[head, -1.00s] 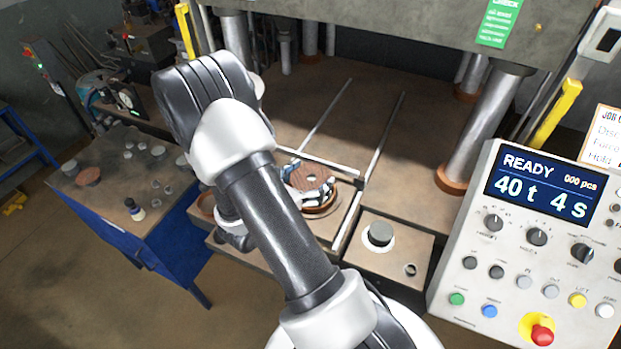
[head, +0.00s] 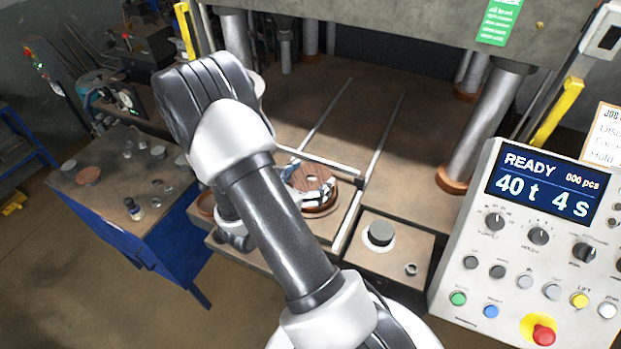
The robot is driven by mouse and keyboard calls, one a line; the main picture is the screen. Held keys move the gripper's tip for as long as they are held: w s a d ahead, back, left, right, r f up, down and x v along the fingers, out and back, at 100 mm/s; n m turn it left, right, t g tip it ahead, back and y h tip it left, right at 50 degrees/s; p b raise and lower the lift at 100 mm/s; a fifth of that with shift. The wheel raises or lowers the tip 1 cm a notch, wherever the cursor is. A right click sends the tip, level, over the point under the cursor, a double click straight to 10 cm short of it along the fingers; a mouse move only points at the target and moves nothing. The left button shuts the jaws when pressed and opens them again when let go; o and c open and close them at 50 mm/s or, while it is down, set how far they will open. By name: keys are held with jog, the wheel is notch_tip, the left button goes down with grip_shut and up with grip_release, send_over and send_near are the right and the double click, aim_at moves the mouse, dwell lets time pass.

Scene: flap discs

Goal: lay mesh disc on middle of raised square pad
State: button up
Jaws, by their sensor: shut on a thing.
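A reddish-brown round disc (head: 316,177) with a small centre hole, which I take for the mesh disc, is at my gripper (head: 299,180), under the press. My gripper is shut on the disc's left side; the fingertips are partly hidden by my arm. Just below the disc shows a round thing with an orange-brown rim (head: 322,210) on the sliding plate (head: 350,213). I cannot tell whether disc and rim touch. No raised square pad can be made out clearly; the area under the disc is largely covered.
Two rails (head: 384,132) run back across the press bed (head: 365,105) between thick columns (head: 482,125). A block (head: 418,245) at front right bears a dark round piece (head: 381,233) and a small ring. A control panel (head: 520,265) stands at right. A side table (head: 165,205) holds small items.

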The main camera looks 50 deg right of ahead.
jog(key=shift+f+b, duration=0.35)
jog(key=shift+f, duration=0.1)
dwell(0.3)
jog(key=o, duration=0.8)
jog(key=shift+a, duration=0.1)
jog(key=v, duration=1.2)
